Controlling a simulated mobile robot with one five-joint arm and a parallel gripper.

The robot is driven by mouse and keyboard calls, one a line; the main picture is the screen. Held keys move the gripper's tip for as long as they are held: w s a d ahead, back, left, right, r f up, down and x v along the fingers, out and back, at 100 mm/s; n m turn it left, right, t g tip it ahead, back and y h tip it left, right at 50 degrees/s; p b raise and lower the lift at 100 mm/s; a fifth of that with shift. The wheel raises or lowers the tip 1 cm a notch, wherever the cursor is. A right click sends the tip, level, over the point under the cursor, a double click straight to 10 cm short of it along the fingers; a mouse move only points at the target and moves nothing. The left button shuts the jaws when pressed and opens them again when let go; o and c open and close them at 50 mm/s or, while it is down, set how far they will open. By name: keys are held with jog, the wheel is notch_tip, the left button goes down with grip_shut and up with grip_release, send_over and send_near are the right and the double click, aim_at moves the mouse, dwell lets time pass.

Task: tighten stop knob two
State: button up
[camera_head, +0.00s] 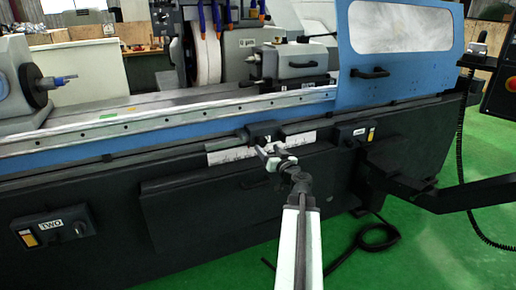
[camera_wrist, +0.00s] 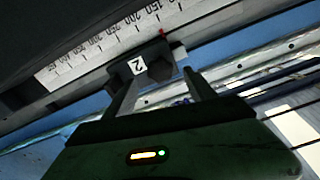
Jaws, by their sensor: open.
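The stop block with the white "2" label (camera_wrist: 137,66) sits at the scale rail, upper middle in the wrist view. In the head view a dark stop block (camera_head: 263,131) shows on the rail just beyond my gripper (camera_head: 270,157). In the wrist view my gripper (camera_wrist: 160,80) is open, one finger to each side at the near face of the block. I cannot tell whether the fingers touch it. The knob itself is dark and not clearly distinguishable from the block.
A white graduated scale (camera_head: 225,154) runs along the blue machine bed. A control box marked "TWO" (camera_head: 53,226) is at lower left, another box (camera_head: 354,134) at right. A dark arm (camera_head: 450,193) juts out at right.

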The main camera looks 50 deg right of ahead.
aim_at(262, 144)
jog(key=x, duration=0.7)
jog(key=shift+w, duration=0.2)
